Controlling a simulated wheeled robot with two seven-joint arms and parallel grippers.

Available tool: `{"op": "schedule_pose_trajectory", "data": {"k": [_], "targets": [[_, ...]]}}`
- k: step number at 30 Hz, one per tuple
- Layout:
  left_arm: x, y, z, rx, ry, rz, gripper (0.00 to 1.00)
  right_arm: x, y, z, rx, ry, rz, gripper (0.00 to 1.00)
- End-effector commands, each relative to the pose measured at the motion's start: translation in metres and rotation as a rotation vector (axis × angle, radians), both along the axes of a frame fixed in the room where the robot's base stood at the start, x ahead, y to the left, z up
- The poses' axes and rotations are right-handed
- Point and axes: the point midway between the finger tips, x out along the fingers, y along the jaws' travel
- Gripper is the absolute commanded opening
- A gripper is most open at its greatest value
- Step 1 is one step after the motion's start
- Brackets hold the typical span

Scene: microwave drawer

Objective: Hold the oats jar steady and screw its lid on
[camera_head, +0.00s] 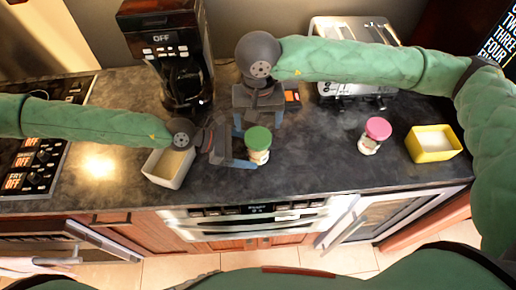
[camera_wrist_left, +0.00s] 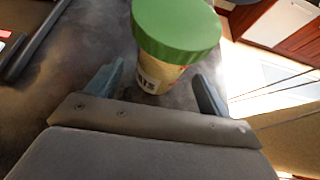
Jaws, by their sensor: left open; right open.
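The oats jar (camera_head: 259,156) stands upright on the dark counter, with a green lid (camera_head: 258,138) resting on its top. In the left wrist view, part of the label shows on the jar (camera_wrist_left: 160,72) under the green lid (camera_wrist_left: 176,28). Whether the lid is screwed tight cannot be told. My left gripper (camera_head: 243,150) is open just left of the jar, low down. In its wrist view the jar stands between or just beyond the open fingers (camera_wrist_left: 157,88). My right gripper (camera_head: 257,124) is open, pointing down, behind and above the jar.
A pink-lidded jar (camera_head: 371,138) and a yellow container (camera_head: 433,154) stand to the right. A white container (camera_head: 167,173) sits beneath my left wrist. A coffee maker (camera_head: 162,40) and toaster (camera_head: 350,88) stand at the back. Counter between the two jars is clear.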

Motion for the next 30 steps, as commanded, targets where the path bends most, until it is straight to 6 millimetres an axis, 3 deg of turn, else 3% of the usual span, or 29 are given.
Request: {"op": "schedule_pose_trajectory", "data": {"k": [21, 30], "targets": [[0.001, 0.067, 0.036, -0.001, 0.001, 0.004, 0.81, 0.0, 0.0, 0.0, 0.0, 0.0, 0.0, 0.78], [0.001, 0.082, 0.045, -0.001, -0.001, 0.002, 0.81, 0.0, 0.0, 0.0, 0.0, 0.0, 0.0, 0.78]]}}
